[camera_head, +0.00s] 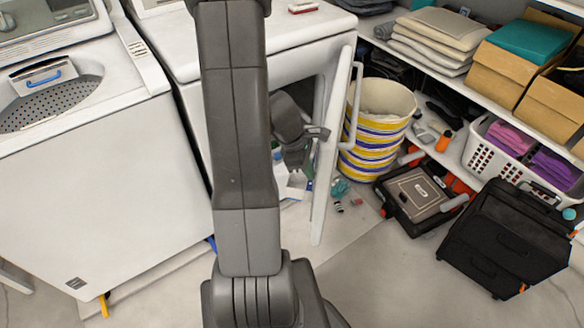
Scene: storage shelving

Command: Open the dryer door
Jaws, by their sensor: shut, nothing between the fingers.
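The white dryer (180,45) stands at the top centre, partly hidden behind my arm. Its door (330,150) stands open, swung out from the front and seen nearly edge-on. A white bar handle (354,105) is on the door's right, outer side. My gripper (318,133) is shut and empty, on the inner side of the door between it and the dryer's front. Its tip is at the door's inner face; I cannot tell whether they touch. My arm hides much of the dryer's front.
A top-loading washer (70,170) stands on the left. Right of the door are a striped bucket (375,125), a toolbox (420,195) and a black case (505,240) on the floor. Shelves hold folded cloths (435,35), boxes and a white basket (500,160). Front floor is clear.

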